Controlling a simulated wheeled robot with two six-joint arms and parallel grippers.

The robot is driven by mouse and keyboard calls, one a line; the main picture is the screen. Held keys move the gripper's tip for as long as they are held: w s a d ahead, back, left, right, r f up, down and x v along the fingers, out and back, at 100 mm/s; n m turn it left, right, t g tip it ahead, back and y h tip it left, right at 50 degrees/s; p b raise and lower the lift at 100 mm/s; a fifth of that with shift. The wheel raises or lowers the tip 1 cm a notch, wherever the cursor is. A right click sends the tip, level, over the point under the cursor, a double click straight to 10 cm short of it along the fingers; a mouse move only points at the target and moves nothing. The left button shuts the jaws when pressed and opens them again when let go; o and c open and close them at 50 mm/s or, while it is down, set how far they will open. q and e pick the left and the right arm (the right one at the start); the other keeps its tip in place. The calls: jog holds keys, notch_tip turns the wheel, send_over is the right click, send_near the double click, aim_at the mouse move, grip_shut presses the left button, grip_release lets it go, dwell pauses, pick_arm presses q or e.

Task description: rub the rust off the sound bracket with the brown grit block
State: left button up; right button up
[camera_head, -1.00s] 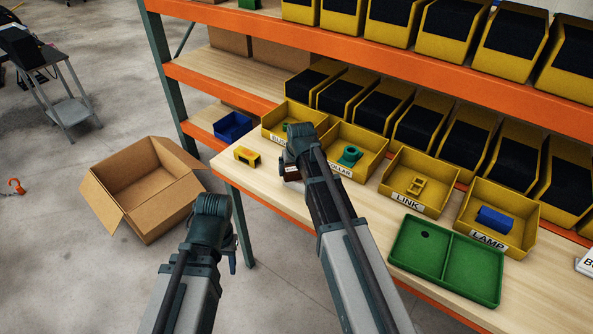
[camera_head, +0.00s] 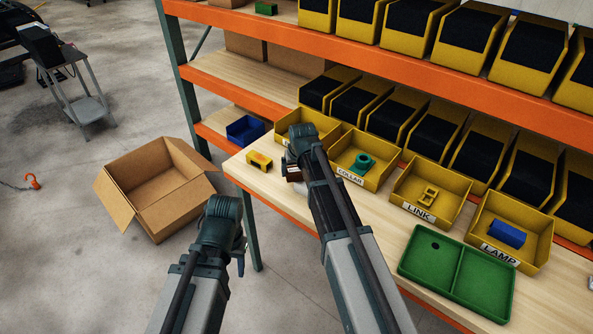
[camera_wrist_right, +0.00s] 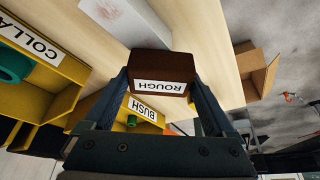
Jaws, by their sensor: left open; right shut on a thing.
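My right gripper (camera_wrist_right: 160,105) is shut on a brown block (camera_wrist_right: 163,70) labelled ROUGH, held above the wooden bench in the right wrist view. In the head view the block (camera_head: 293,173) is mostly hidden by my right gripper (camera_head: 296,163). A pale flat piece (camera_wrist_right: 118,14) with faint reddish-brown marks lies at the top of the wrist view, cut by the edge and apart from the block. I cannot tell if it is the bracket.
A green two-part tray (camera_head: 459,272) lies in front. A small yellow piece (camera_head: 259,160) lies at the left end. An open cardboard box (camera_head: 150,205) stands on the floor.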

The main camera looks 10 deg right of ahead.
jog(key=shift+r+p, duration=2.5)
jog(key=shift+r, duration=0.25)
notch_tip(320, 180, up, 3)
jog(key=p, duration=0.3)
jog(key=shift+r, duration=0.1)
jog(key=shift+d, duration=0.1)
